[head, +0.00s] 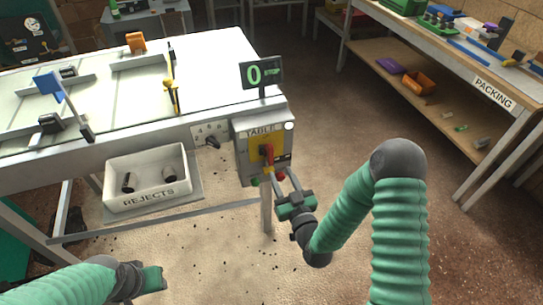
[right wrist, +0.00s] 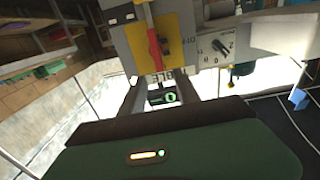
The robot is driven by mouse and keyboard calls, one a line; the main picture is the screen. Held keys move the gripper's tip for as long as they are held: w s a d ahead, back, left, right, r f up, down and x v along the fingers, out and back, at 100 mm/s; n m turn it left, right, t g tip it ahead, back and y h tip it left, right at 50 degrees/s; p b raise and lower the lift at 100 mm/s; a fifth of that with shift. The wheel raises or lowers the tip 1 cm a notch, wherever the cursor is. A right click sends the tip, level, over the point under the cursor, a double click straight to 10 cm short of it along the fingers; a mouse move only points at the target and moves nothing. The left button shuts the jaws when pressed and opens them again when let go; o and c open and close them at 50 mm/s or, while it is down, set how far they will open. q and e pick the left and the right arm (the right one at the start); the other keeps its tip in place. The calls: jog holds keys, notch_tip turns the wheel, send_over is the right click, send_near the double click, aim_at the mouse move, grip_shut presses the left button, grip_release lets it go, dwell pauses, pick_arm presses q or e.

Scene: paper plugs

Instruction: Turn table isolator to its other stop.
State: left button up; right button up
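The table isolator (head: 251,163) is a grey box labelled TABLE on the table's front right corner. It has a yellow plate and a red handle (head: 268,153), which stands close to upright in the head view. In the right wrist view, turned upside down, the red handle (right wrist: 155,45) shows ahead of my fingers. My right gripper (head: 279,176) is just below and in front of the isolator, with its fingers apart and nothing held. Whether a finger touches the handle cannot be told. My left gripper (head: 150,280) is low at the bottom left, away from the isolator; its fingertips do not show clearly.
A display reading a green 0 (head: 262,73) stands above the isolator. A black dial (head: 212,141) is left of it. The PACKING bench (head: 493,94) stands at right, with open floor between.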

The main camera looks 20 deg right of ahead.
aim_at(272, 152)
jog(key=w, duration=0.9)
jog(key=shift+w+d, duration=0.1)
jog(key=shift+w, duration=0.2)
jog(key=shift+w+a, duration=0.2)
jog(key=shift+w, duration=0.25)
jog(key=shift+d, duration=0.1)
grip_shut()
